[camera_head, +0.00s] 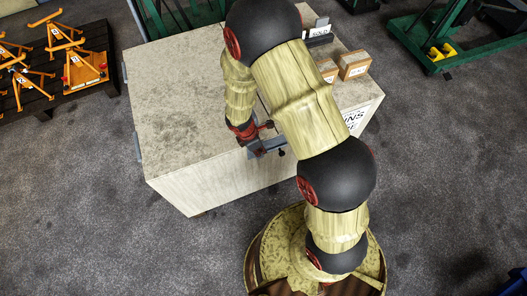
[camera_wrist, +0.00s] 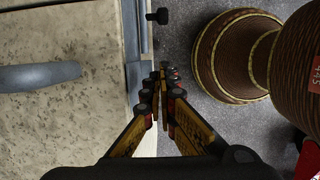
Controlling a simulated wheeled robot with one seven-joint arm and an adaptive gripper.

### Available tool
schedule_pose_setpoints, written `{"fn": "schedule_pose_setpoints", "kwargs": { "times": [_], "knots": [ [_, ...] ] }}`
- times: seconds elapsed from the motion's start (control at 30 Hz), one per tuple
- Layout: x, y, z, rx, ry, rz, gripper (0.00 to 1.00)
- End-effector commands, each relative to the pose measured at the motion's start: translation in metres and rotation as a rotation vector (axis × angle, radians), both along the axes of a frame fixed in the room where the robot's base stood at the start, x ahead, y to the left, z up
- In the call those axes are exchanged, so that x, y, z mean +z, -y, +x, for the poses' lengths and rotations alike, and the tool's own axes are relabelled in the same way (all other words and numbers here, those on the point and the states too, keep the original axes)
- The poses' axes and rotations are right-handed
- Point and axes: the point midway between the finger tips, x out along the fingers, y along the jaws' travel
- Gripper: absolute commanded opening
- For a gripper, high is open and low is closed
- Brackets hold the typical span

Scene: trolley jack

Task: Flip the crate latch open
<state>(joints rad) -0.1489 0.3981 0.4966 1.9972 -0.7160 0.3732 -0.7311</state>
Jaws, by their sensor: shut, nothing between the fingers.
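The crate (camera_head: 185,110) is a large pale box with a speckled top. The crate latch (camera_head: 262,147) is blue-grey metal at the crate's front top edge, with a dark knob (camera_head: 281,153) sticking out. In the wrist view, the latch's grey metal (camera_wrist: 136,55) runs along the crate edge, with the black knob (camera_wrist: 157,17) beyond it. A grey bar (camera_wrist: 40,77) lies across the crate top there. My gripper (camera_wrist: 168,74) is shut and empty, its fingertips just outside the edge, beside the latch metal. Whether they touch it is unclear. My arm hides part of the crate in the head view.
A dark pallet with orange jack stands (camera_head: 83,67) is at left. Green equipment (camera_head: 430,52) stands at upper right. Grey floor lies open in front of the crate.

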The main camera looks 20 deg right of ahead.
Motion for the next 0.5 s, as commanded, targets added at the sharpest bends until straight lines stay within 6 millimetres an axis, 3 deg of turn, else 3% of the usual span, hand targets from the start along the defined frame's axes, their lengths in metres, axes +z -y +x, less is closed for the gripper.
{"fn": "schedule_pose_setpoints", "kwargs": {
  "times": [0.03, 0.2, 0.5],
  "knots": [
    [0.011, -0.002, 0.0, -0.001, 0.001, 0.0, 0.0],
    [0.025, -0.006, 0.0, -0.001, 0.0, 0.0, 0.0],
    [0.027, -0.007, 0.0, 0.0, -0.001, 0.0, 0.0]
  ]
}}
